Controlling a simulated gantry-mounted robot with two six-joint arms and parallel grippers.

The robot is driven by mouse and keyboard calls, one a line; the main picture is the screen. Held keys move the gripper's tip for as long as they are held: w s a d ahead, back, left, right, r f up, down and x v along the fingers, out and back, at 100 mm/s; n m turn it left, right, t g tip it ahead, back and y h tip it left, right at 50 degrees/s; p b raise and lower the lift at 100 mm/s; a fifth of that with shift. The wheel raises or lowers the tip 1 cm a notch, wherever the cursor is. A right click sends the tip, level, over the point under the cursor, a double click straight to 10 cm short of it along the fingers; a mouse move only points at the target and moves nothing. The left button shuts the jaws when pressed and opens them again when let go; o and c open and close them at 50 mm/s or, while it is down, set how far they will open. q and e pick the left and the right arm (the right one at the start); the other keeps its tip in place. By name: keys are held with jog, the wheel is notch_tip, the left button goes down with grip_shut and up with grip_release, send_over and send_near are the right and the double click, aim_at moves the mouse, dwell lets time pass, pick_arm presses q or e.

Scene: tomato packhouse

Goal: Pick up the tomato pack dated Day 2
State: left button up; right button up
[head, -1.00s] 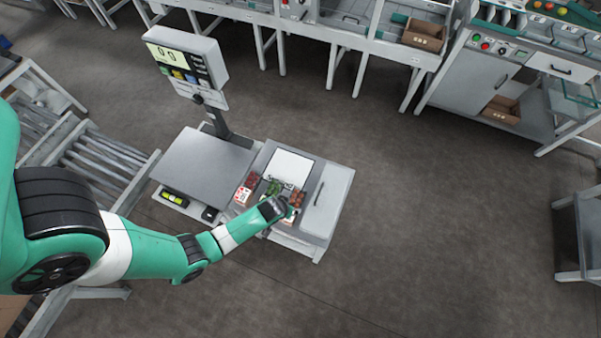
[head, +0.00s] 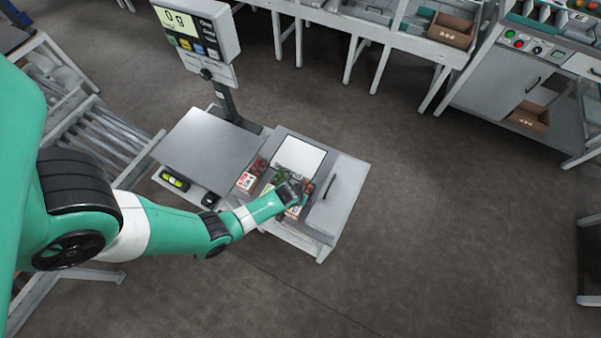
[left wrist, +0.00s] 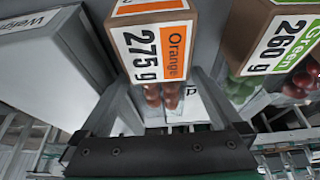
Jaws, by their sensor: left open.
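Several small tomato packs stand on the bench beside the scale. In the head view, one with red tomatoes and a white-and-red label (head: 246,181) is left of my left gripper (head: 291,190), which partly hides the others. In the left wrist view, a cardboard pack labelled "Orange 275 g" (left wrist: 155,50) is top centre, and one labelled "Green 260 g" (left wrist: 275,42) is at the right. My open left gripper (left wrist: 160,88) shows red tomatoes and a partly hidden white label between its fingers. No Day 2 date is readable. My right gripper is out of view.
The scale's steel plate (head: 208,143) is left of the packs, with its display (head: 197,30) on a post behind. A white sheet (head: 299,158) lies behind the packs, and a grey lid with a handle (head: 337,198) is to their right.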

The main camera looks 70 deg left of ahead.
pick_arm(q)
grip_shut()
dwell(0.4)
jog(key=shift+r, duration=0.15)
notch_tip(320, 180, up, 3)
jog(key=shift+r+p, duration=0.1)
jog(key=shift+p, duration=0.95)
jog(key=s+d+r+p, duration=0.1)
jog(key=r+p, duration=0.1)
jog(key=s+d+r+p, duration=0.1)
jog(key=r+p, duration=0.1)
jog(key=s+d+r+p, duration=0.1)
jog(key=r+p, duration=0.1)
jog(key=p, duration=0.1)
jog(key=shift+s+r, duration=0.25)
jog(key=shift+s, duration=0.1)
jog(key=s+d+r+p, duration=0.3)
jog(key=s+d, duration=0.2)
jog(key=s, duration=0.2)
jog(key=shift+s+d+p, duration=0.2)
jog(key=shift+d+p, duration=0.15)
